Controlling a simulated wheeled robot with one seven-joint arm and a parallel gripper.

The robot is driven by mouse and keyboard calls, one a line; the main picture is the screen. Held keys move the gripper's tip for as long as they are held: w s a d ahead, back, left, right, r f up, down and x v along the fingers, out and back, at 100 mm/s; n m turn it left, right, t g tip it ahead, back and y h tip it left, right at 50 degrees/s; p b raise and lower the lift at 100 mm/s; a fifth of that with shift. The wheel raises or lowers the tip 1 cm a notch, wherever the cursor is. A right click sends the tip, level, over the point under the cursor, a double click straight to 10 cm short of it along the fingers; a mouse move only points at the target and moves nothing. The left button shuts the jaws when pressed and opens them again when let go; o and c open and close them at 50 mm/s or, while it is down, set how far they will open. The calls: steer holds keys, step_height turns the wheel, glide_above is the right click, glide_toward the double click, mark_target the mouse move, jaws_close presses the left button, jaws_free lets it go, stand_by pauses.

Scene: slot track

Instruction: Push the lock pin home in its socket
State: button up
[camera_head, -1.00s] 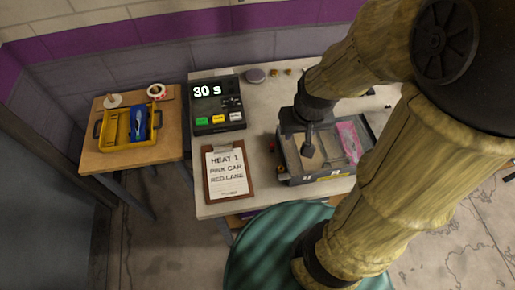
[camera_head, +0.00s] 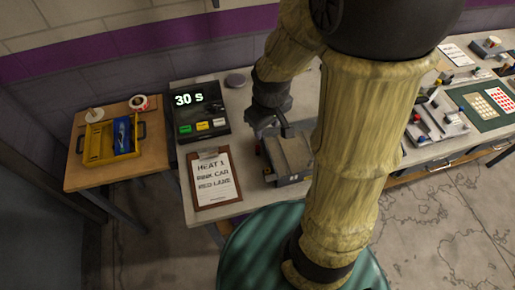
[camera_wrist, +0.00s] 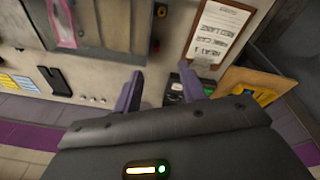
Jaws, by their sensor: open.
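My gripper (camera_wrist: 161,92) is open and empty in the wrist view, its two purple fingers apart above the table. In the head view my gripper (camera_head: 283,128) hangs over the back of a grey tray (camera_head: 291,180). The tray (camera_wrist: 97,33) also shows at the upper left of the wrist view, with a pink packet-like thing (camera_wrist: 62,22) in it. A small red knob (camera_wrist: 155,46) and a yellow-topped one (camera_wrist: 161,10) stand beside the tray's edge. I cannot tell whether either is the lock pin, and I cannot make out its socket.
A clipboard (camera_head: 211,180) and a timer box (camera_head: 200,112) reading 30 s lie left of the tray. A yellow caddy (camera_head: 99,143) sits on a wooden side table (camera_head: 152,165). A bench with a green board (camera_head: 487,106) stands at the right. My arm hides the table's middle.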

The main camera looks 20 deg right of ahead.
steer(key=w+a+f+n+g+h, duration=0.1)
steer(key=w+f+n+g, duration=0.1)
steer(key=w+f+n, duration=0.5)
steer(key=w+n, duration=0.3)
steer(key=n, duration=0.3)
steer(key=shift+a+f+h, duration=0.15)
steer(key=shift+a+h, duration=0.15)
steer(key=shift+a, duration=0.05)
steer(key=shift+s, duration=0.1)
steer(key=p, duration=0.3)
glide_above(257, 146)
steer(key=shift+s+a+f, duration=0.1)
steer(key=shift+s+f, duration=0.1)
steer(key=shift+f, duration=2.85)
steer(key=shift+s+f, duration=0.2)
steer(key=shift+f, duration=2.8)
steer(key=shift+w+f+p, duration=0.15)
steer(key=shift+f+p, duration=0.5)
steer(key=shift+w+f+p, duration=0.15)
steer(key=shift+f+p, duration=0.9)
steer(key=shift+f, duration=0.9)
steer(key=shift+w, duration=0.1)
